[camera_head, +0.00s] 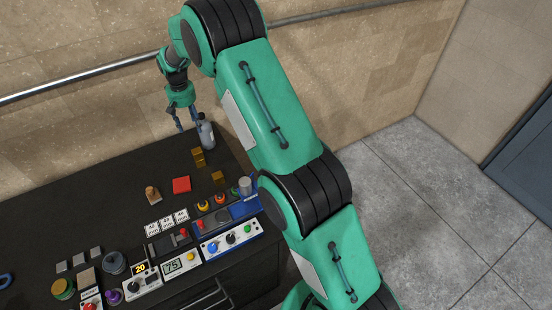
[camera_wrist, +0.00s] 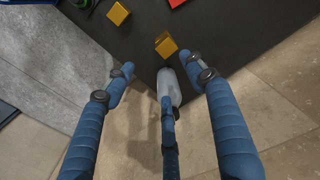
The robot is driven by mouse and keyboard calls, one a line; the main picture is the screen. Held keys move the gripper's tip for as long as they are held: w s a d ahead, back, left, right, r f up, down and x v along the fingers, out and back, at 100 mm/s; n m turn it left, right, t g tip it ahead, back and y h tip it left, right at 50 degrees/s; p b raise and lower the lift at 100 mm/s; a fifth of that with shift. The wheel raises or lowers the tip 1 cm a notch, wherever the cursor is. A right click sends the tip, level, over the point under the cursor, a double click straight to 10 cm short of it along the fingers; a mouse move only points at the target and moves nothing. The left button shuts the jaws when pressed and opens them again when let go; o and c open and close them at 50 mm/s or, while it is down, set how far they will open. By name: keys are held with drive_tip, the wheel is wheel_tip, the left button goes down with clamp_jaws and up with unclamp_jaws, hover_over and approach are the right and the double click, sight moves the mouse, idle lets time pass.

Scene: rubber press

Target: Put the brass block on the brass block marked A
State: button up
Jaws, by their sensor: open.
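Two brass blocks stand on the dark bench. One brass block (camera_head: 198,157) is nearer the wall and my gripper; it also shows in the wrist view (camera_wrist: 166,45), just beyond the fingertips. The other brass block (camera_head: 218,178) lies nearer the panels and shows at the top of the wrist view (camera_wrist: 118,13). No letter A is readable, so I cannot tell which is marked. My gripper (camera_head: 190,124), also in the wrist view (camera_wrist: 160,78), has its blue fingers spread apart and empty, above the bench's far edge near the wall.
A pale bottle (camera_head: 206,133) stands close by the fingers, and in the wrist view (camera_wrist: 168,86) it is between them. A red block (camera_head: 181,184) and a stamp-like piece (camera_head: 152,194) lie left. Control panels (camera_head: 230,238) line the front. The bench's left back is clear.

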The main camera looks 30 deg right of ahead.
drive_tip(key=s+d+r+t, duration=0.1)
drive_tip(key=s+d+r, duration=0.2)
drive_tip(key=s+r, duration=1)
drive_tip(key=s+d+r+t, duration=0.2)
drive_tip(key=s+r, duration=0.9)
drive_tip(key=r, duration=0.4)
drive_tip(key=s+d+r+t, duration=0.1)
drive_tip(key=s, duration=1.5)
drive_tip(key=s+d+t, duration=0.1)
drive_tip(key=s+d, duration=0.1)
drive_tip(key=s, duration=1.4)
drive_tip(key=shift+d+r, duration=0.25)
drive_tip(key=shift+r, duration=0.15)
drive_tip(key=shift+f, duration=0.1)
wheel_tip(320, 180, down, 17)
drive_tip(key=b, duration=1.7)
drive_tip(key=shift+f, duration=0.15)
